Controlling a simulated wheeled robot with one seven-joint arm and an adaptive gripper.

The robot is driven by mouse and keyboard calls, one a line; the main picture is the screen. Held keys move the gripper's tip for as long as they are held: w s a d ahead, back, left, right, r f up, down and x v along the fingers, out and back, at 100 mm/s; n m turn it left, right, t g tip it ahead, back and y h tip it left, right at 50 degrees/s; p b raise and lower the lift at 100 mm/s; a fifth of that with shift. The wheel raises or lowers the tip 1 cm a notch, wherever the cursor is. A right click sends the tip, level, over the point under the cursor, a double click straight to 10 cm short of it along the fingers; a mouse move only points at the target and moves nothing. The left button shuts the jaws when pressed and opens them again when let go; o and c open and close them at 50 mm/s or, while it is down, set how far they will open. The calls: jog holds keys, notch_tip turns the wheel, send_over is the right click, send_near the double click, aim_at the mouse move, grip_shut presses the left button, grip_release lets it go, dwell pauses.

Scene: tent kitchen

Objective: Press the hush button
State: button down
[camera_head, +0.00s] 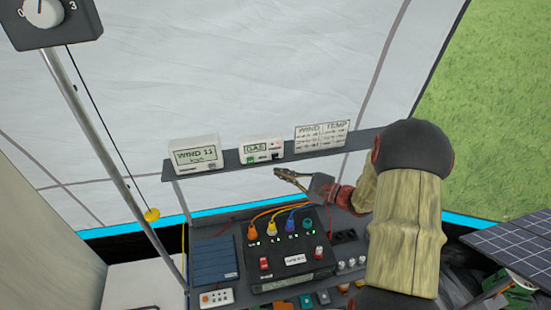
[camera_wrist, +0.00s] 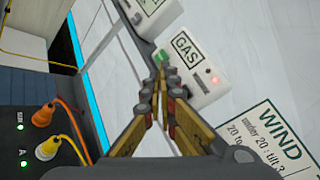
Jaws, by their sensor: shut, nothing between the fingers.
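The white box marked GAS (camera_head: 262,150) stands on the grey shelf, and it also shows in the wrist view (camera_wrist: 192,72). It has a lit red light (camera_wrist: 214,80) and a green part (camera_head: 250,161) low on its front. No hush label is readable, so I cannot tell for certain which part is the hush button. My gripper (camera_head: 278,172) is shut and empty, with its tips just below and in front of the box. In the wrist view my gripper (camera_wrist: 159,62) overlaps the box's lower edge; contact cannot be told.
A WIND display (camera_head: 195,155) stands left of the GAS box, and a WIND/TEMP card (camera_head: 321,136) right of it. Below the shelf (camera_head: 228,162) is a black unit with coloured plugs (camera_head: 290,260). A slanted pole (camera_head: 110,150) rises at the left.

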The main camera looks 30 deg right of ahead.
jog(key=shift+w+d+b, duration=0.2)
jog(key=shift+w, duration=0.5)
jog(key=shift+w+d+b, duration=0.15)
jog(key=shift+w+d, duration=0.05)
jog(key=shift+w, duration=0.5)
jog(key=shift+w+d+b, duration=0.2)
jog(key=shift+w, duration=0.5)
jog(key=shift+w, duration=0.15)
jog(key=shift+w+d+b, duration=0.1)
jog(key=shift+w+b, duration=0.15)
jog(key=shift+b, duration=0.1)
jog(key=shift+w+d, duration=0.15)
jog(key=shift+w, duration=0.3)
dwell(0.5)
jog(key=shift+s+b, duration=0.1)
jog(key=shift+b, duration=0.2)
jog(key=shift+s+a, duration=0.25)
jog(key=shift+s, duration=0.5)
jog(key=shift+s+a, duration=0.25)
jog(key=shift+s, duration=0.55)
jog(key=shift+s+a, duration=0.2)
jog(key=shift+s, duration=0.6)
jog(key=shift+s+a, duration=0.25)
jog(key=shift+s, duration=0.55)
